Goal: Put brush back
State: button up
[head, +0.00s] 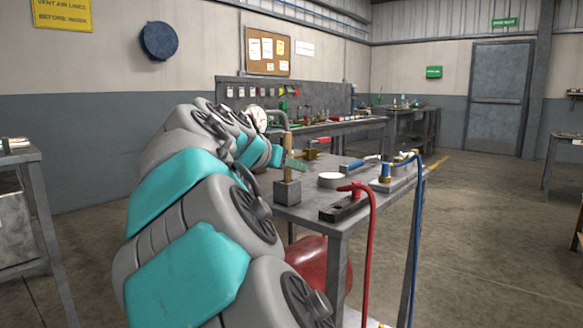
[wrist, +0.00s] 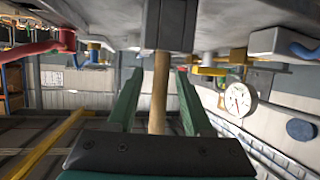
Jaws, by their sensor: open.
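The brush shows as an upright wooden handle (head: 287,150) standing in a grey block (head: 287,193) at the near left corner of the metal table. Its bristles are hidden. My gripper (head: 284,163) is at the handle, just above the block. In the wrist view, which is upside down, the handle (wrist: 160,92) runs between the two green fingers of my gripper (wrist: 158,88). The fingers are open, with a gap on each side of the handle. The block (wrist: 170,25) is beyond the fingertips.
On the table (head: 318,210) are a white round tin (head: 330,180), a dark block with a red hose (head: 368,225), and a fitting plate with a blue hose (head: 416,225). A red tank (head: 318,268) is underneath. A pressure gauge (head: 257,118) stands behind my arm.

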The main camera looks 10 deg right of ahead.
jog(key=v, duration=1)
jog(key=shift+s, duration=0.1)
